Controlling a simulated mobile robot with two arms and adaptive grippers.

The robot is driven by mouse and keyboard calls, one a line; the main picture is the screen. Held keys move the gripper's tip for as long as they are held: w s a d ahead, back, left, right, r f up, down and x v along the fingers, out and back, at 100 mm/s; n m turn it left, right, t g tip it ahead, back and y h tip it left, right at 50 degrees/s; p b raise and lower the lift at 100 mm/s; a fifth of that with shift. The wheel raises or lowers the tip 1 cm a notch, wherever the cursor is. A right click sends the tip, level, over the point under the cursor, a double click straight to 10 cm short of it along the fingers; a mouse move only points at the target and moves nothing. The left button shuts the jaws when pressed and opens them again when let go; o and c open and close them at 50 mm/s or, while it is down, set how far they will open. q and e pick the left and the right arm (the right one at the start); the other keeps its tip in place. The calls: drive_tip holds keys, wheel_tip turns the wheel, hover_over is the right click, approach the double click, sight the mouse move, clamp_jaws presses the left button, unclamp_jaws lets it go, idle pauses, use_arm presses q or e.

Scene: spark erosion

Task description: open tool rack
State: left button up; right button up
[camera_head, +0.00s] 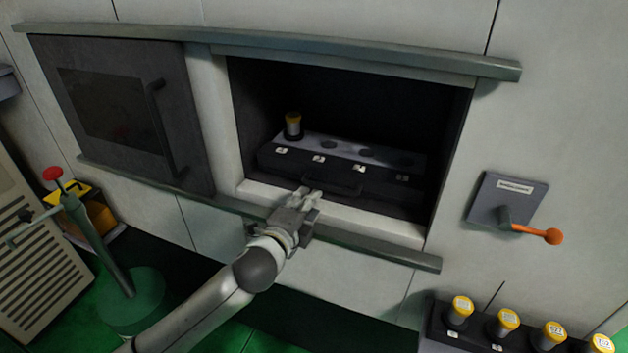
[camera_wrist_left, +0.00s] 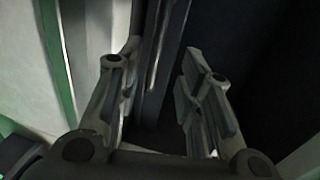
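The dark tool rack (camera_head: 390,176) sits inside the open cabinet recess, with several numbered slots on top. A dark handle (camera_head: 332,186) is on the rack's front. My left gripper (camera_head: 308,195) is at the recess's lower front edge, just left of and close to the handle. In the left wrist view its two fingers (camera_wrist_left: 160,90) are spread apart, with a dark long edge showing between them. I cannot tell whether that edge is the handle or whether the fingers touch it. My right gripper is not in view.
A dark sliding door (camera_head: 120,115) with a handle stands left of the opening. An orange-knobbed lever (camera_head: 530,230) is on the right wall. A holder with several yellow-capped tools (camera_head: 508,318) stands at lower right. A green post with a red button (camera_head: 52,173) stands at left.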

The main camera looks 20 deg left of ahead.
sight(321, 188)
use_arm(q)
drive_tip(key=p+x, duration=0.1)
drive_tip(key=x, duration=0.7)
drive_tip(key=shift+w+d+p, duration=0.1)
drive_tip(key=shift+w+p, duration=0.25)
drive_tip(key=shift+w+f, duration=0.2)
drive_tip(key=shift+w, duration=0.45)
drive_tip(key=shift+c, duration=0.6)
clamp_jaws()
